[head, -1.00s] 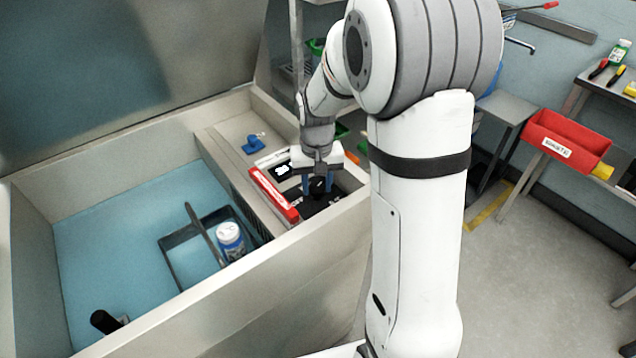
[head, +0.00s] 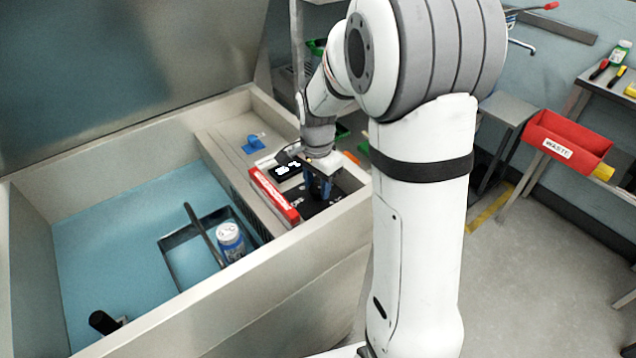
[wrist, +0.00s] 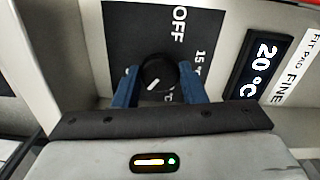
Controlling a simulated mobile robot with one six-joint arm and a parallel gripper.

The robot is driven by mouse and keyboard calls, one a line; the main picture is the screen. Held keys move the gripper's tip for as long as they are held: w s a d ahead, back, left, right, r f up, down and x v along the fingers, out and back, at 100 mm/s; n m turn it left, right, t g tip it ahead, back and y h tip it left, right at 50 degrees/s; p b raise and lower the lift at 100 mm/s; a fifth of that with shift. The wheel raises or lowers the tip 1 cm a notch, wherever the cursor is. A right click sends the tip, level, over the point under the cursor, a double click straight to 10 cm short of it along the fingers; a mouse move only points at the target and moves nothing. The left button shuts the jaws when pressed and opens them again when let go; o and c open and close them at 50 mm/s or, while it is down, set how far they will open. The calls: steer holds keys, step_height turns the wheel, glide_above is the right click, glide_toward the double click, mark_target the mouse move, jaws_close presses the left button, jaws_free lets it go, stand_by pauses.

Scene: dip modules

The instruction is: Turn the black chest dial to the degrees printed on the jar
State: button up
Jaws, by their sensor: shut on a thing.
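The black chest dial (wrist: 158,72) sits on a black panel (wrist: 125,30) in the wrist view, between the two blue fingers of my gripper (wrist: 158,88). The fingers are shut on the dial's sides. Its white mark points to the lower left in that view. "OFF" and "15 °" are printed on the panel; other marks are partly hidden. A lit display (wrist: 263,60) reads 20 °C. In the head view my gripper (head: 319,192) is over the panel and hides the dial. The jar (head: 230,240), white-lidded with a blue label, stands inside the chest; its print is too small to read.
The chest (head: 115,145) has a blue floor and its lid raised. A red strip (head: 273,195) lies beside the panel. A blue piece (head: 253,143) is on the ledge. A red WASTE bin (head: 567,140) stands at the right.

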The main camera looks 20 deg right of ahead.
mark_target(317, 187)
steer(key=shift+w+r+m, duration=0.1)
steer(key=shift+m, duration=0.7)
steer(key=shift+w+r+m, duration=0.1)
steer(key=shift+m, duration=0.7)
steer(key=o, duration=1)
steer(key=shift+s+f, duration=0.1)
steer(key=shift+f, duration=0.05)
step_height(317, 187, up, 8)
steer(key=shift+f, duration=0.1)
